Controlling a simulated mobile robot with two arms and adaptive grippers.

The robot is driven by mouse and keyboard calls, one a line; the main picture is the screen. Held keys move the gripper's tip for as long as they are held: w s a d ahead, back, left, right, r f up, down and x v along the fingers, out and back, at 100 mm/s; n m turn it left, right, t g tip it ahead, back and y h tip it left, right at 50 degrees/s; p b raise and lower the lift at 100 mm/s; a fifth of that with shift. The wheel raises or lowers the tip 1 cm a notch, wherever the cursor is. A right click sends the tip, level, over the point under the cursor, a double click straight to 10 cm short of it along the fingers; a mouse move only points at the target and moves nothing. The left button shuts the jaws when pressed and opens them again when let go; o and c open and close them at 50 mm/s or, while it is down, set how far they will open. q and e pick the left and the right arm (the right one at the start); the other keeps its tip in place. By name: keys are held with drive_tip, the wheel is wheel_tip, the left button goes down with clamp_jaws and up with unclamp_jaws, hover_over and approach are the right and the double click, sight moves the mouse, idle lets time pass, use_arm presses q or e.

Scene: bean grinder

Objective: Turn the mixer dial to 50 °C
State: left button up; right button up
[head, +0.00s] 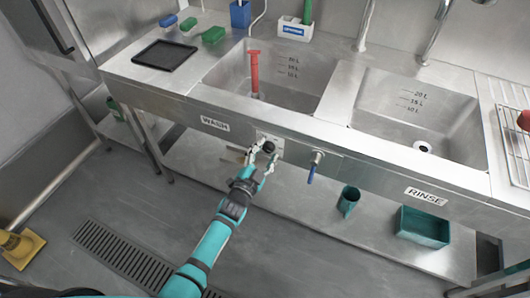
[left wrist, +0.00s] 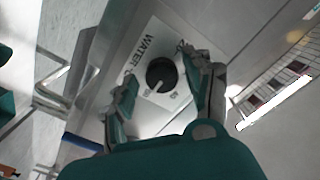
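The mixer dial (head: 269,147) is a round black knob on a pale plate on the sink's front panel, below the wash basin. In the left wrist view the dial (left wrist: 161,74) carries a light pointer mark, and its plate (left wrist: 150,30) reads "WATER"; the scale numbers are too small to read surely. My left gripper (head: 264,158) is at the dial with its fingers spread. In the left wrist view the open fingers (left wrist: 158,72) stand on either side of the dial, with gaps visible between them and it. My right gripper is in neither view.
A valve with a blue lever (head: 312,172) sticks out right of the dial. The wash basin (head: 225,75) holds a red upright tube (head: 254,75). The rinse basin (head: 375,95) is to the right. A teal cup (head: 348,200) and teal crate (head: 423,227) stand on the lower shelf.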

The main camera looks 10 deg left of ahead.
use_arm(q)
drive_tip(key=shift+o, duration=0.2)
drive_tip(key=shift+s, duration=0.1)
drive_tip(key=v, duration=1.2)
drive_tip(key=s+a+f+n+g+y, duration=0.25)
drive_tip(key=s+f+g, duration=0.4)
drive_tip(key=f, duration=0.85)
drive_tip(key=s+a+f+n+g+y, duration=0.1)
drive_tip(key=s+a+f+n+g, duration=0.15)
drive_tip(key=s+f, duration=0.9)
drive_tip(key=s+a+f+n+g, duration=0.1)
drive_tip(key=s+a+f+g, duration=0.2)
drive_tip(key=s+f, duration=0.4)
drive_tip(key=s+a+f+n+g+y, duration=0.1)
drive_tip(key=s+f, duration=0.6)
drive_tip(key=s, duration=0.8)
drive_tip(key=a+n+g, duration=0.1)
drive_tip(key=a+g, duration=0.1)
drive_tip(key=g, duration=0.1)
drive_tip(key=shift+s, duration=0.2)
